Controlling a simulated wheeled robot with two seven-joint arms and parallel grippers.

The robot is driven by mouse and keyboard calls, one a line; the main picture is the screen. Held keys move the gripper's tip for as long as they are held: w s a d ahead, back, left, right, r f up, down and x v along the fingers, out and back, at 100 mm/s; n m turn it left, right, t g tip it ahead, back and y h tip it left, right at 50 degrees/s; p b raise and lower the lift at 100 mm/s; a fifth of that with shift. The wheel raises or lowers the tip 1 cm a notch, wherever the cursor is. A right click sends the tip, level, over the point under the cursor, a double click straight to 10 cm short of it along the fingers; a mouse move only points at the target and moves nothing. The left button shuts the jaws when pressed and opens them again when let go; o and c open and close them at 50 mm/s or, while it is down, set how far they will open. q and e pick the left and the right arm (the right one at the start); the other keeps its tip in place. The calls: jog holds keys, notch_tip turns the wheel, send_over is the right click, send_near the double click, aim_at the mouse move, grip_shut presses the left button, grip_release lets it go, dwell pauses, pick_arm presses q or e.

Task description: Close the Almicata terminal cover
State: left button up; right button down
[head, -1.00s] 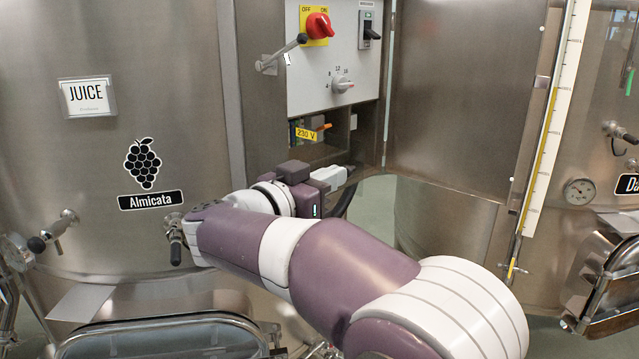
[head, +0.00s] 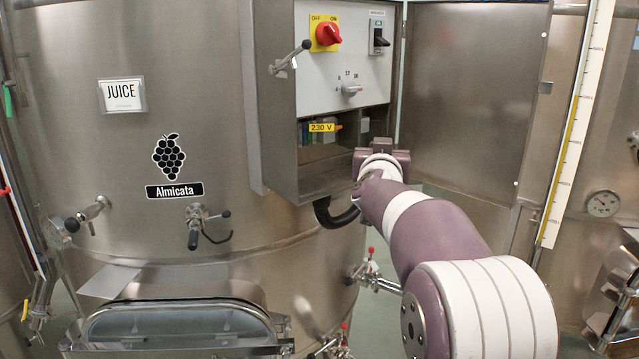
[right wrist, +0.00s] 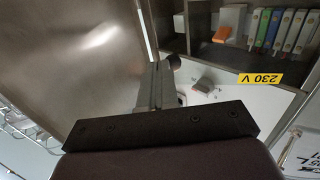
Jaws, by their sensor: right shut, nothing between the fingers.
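The Almicata vat (head: 240,110) carries a grape label and a JUICE sign. On its right is a terminal box (head: 283,150) with a white control panel and an open lower bay marked 230 V. Its large steel cover (head: 470,90) stands wide open on the right; it also shows in the right wrist view (right wrist: 85,50). My right gripper (head: 383,158) is in front of the box's lower right corner, near the cover's hinge side. The head view hides its fingertips; in the right wrist view the fingers (right wrist: 158,75) are shut and empty. My left gripper is out of view.
A black cable (head: 338,217) hangs under the box. Taps (head: 195,225) and a hatch (head: 180,325) stick out of the vat. A red-handled valve (head: 370,265) stands left of my arm. Another vat with a gauge (head: 602,203) stands at the right.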

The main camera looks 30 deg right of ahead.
aim_at(371, 139)
jog(key=shift+w+d+p, duration=0.65)
jog(key=shift+w+p, duration=0.15)
jog(key=shift+w, duration=0.75)
jog(key=shift+w+d+p, duration=0.65)
jog(key=shift+w+p, duration=0.2)
jog(key=shift+w, duration=0.7)
jog(key=shift+w+d+p, duration=0.65)
jog(key=shift+w+p, duration=0.15)
jog(key=shift+w, duration=0.75)
jog(key=shift+f, duration=0.15)
